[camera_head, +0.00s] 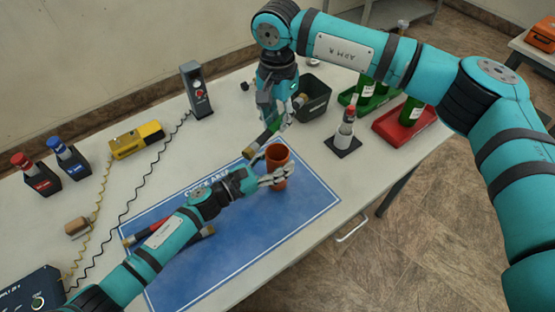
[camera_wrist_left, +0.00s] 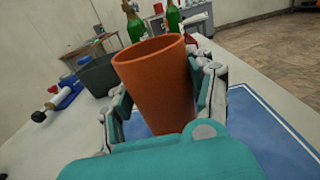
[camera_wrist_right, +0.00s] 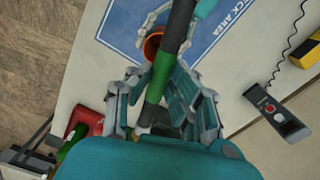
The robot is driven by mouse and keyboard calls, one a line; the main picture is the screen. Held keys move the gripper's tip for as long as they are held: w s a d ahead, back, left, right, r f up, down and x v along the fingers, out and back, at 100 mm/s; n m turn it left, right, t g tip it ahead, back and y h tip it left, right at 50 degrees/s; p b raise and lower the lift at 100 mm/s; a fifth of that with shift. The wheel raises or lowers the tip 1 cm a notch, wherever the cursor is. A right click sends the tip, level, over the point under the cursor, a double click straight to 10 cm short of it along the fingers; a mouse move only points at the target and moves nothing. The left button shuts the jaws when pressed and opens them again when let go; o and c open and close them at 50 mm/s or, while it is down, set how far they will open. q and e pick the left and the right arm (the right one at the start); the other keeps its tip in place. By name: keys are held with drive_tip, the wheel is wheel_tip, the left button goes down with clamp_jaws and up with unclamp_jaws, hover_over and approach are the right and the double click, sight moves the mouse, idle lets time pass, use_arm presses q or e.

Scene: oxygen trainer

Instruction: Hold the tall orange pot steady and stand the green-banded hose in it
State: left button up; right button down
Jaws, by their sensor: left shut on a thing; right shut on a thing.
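The tall orange pot (camera_head: 277,172) stands upright on the blue mat, its open mouth up. My left gripper (camera_head: 276,178) is shut around its sides; in the left wrist view the pot (camera_wrist_left: 158,85) sits between both fingers. My right gripper (camera_head: 284,118) is above and behind the pot, shut on the green-banded hose (camera_head: 265,138). The hose is tilted, its lower end left of the pot's rim and outside the mouth. In the right wrist view the dark hose (camera_wrist_right: 175,50) passes between the fingers and partly covers the pot (camera_wrist_right: 153,43).
A dark bin (camera_head: 314,98) stands behind the pot. A bottle on a black base (camera_head: 343,142) and a red tray (camera_head: 400,126) with a green bottle are to the right. A red-banded hose (camera_head: 133,239) lies on the mat (camera_head: 240,235), partly behind my left arm.

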sight(277, 121)
drive_tip(key=shift+f, duration=2.9)
drive_tip(key=c, duration=1.2)
unclamp_jaws()
drive_tip(key=shift+o, duration=0.2)
wheel_tip(277, 121, up, 12)
drive_tip(key=shift+f, duration=0.1)
